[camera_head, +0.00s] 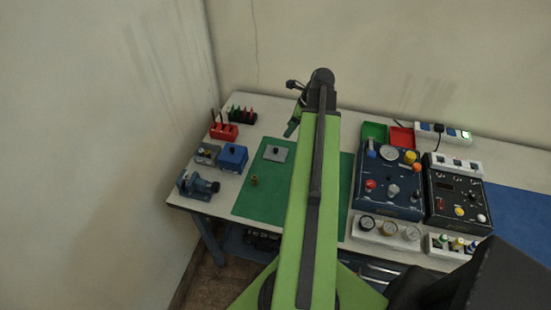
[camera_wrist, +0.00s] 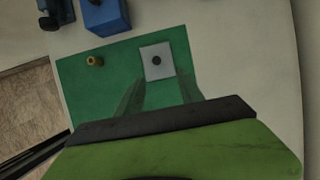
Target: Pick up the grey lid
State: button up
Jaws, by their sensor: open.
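The grey lid (camera_head: 270,156) is a flat, light grey square plate with a dark round knob in its middle. It lies on the green mat (camera_head: 243,198), towards its back edge. In the wrist view the lid (camera_wrist: 148,69) lies just beyond my fingertips, roughly centred between them. My gripper (camera_head: 291,130) is open and empty, raised above the bench behind and right of the lid in the head view. It also shows at the bottom of the wrist view (camera_wrist: 160,88), its two green fingers spread apart over the mat. The whole lid is visible.
A small brass fitting (camera_head: 254,181) stands on the mat near the lid. A blue box (camera_head: 233,158), a blue vise (camera_head: 197,186) and a red rack (camera_head: 224,132) stand to the left. A dark blue gauge panel (camera_head: 386,185) stands right of the mat. My arm hides the mat's middle.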

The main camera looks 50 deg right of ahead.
jog(key=b, duration=0.6)
send_over(276, 149)
jog(key=s+d, duration=0.2)
notch_tip(276, 149, down, 7)
jog(key=shift+w+f, duration=0.1)
jog(key=shift+f, duration=0.05)
jog(key=shift+w+a, duration=0.1)
jog(key=b+x, duration=0.4)
jog(key=x, duration=0.1)
jog(key=shift+s+a+f, duration=0.15)
jog(key=shift+s+a, duration=0.05)
jog(key=shift+a, duration=0.1)
jog(key=shift+r, duration=0.2)
grip_shut()
